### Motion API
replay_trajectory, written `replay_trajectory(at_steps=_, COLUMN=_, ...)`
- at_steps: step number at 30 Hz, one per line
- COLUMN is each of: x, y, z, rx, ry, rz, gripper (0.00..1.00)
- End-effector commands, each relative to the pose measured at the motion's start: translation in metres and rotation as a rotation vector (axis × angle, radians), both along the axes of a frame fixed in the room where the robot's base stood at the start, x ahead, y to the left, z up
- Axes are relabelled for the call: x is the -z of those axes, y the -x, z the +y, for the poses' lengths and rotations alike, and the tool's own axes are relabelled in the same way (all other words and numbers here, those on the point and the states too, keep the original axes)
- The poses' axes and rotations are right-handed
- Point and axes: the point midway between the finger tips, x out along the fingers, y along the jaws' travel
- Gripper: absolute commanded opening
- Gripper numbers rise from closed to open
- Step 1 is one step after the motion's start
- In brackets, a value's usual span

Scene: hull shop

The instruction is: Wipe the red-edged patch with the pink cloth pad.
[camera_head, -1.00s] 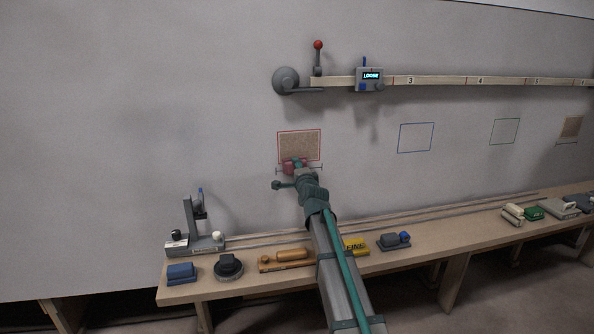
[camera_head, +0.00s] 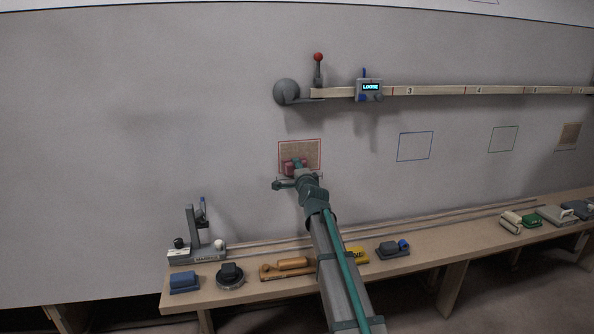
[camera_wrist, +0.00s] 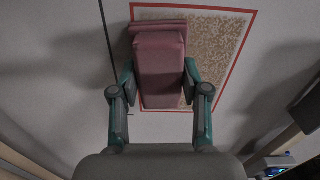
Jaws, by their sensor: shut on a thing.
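The red-edged patch (camera_head: 309,152) is a square on the grey wall, filled with brown speckle. My gripper (camera_wrist: 159,80) is shut on the pink cloth pad (camera_wrist: 160,62), with one finger on each side. In the wrist view the pad lies over the left part of the patch (camera_wrist: 222,45), whose middle and right still show speckle. In the head view the pad (camera_head: 288,166) is at the patch's lower left. The pad looks against the wall or very close to it; contact cannot be told for sure. The speckle under the pad is hidden.
A rail (camera_head: 440,91) with a clamp box (camera_head: 369,88) and a red-knobbed lever (camera_head: 318,58) runs above the patch. The bench (camera_head: 440,258) below carries several tools and pads. Blue (camera_head: 415,146) and green (camera_head: 503,139) outlined squares lie to the right.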

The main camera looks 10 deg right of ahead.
Motion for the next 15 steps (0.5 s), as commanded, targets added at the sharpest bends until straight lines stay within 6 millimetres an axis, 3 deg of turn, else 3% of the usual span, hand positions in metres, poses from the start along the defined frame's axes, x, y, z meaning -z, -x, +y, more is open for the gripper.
replay_trajectory(at_steps=15, x=-0.035, y=-0.001, z=0.000, rx=0.001, ry=0.000, rz=-0.002, gripper=0.15)
